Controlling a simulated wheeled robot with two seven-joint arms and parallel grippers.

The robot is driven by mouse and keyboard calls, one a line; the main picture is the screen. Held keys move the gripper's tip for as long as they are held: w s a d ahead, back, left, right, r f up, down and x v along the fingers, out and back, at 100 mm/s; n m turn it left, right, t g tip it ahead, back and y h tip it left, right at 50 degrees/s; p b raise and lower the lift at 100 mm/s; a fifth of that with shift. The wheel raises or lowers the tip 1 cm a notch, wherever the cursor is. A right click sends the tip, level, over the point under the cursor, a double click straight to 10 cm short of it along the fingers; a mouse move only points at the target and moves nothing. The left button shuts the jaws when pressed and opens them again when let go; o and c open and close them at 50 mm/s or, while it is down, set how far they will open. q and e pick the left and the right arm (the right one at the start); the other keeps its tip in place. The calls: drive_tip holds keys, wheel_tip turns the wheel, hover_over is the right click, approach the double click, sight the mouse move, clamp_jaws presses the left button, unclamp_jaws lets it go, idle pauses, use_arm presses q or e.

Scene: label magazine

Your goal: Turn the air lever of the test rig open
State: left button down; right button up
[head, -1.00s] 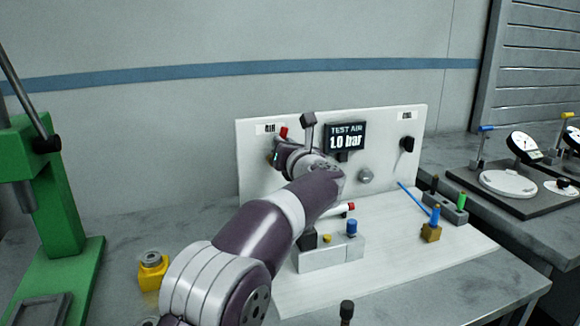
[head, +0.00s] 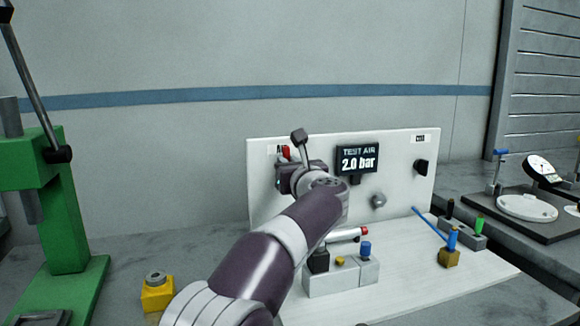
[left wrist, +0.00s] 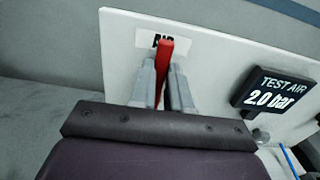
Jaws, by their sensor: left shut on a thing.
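The test rig is a white upright panel (head: 400,195) on a white base. Its display (head: 357,159) reads TEST AIR 2.0 bar; the display also shows in the left wrist view (left wrist: 271,92). The red air lever (left wrist: 164,70) is under the AIR label, between the two grey fingers of my left gripper (left wrist: 163,85). The gripper is shut on the lever. In the head view the lever's red tip (head: 286,151) shows just above my left gripper (head: 285,172), which hides the rest. My right gripper is not in view.
A clamp fixture (head: 340,275) with a red-tipped handle and a blue knob stands on the base. A green press (head: 70,210) and a yellow block (head: 157,293) stand left.

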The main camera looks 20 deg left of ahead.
use_arm(q)
drive_tip(key=shift+f, duration=0.1)
drive_tip(key=c, duration=1.1)
unclamp_jaws()
drive_tip(key=shift+s, duration=0.1)
drive_tip(key=b+v, duration=0.1)
drive_tip(key=v, duration=1.1)
drive_tip(key=shift+s+d, duration=0.15)
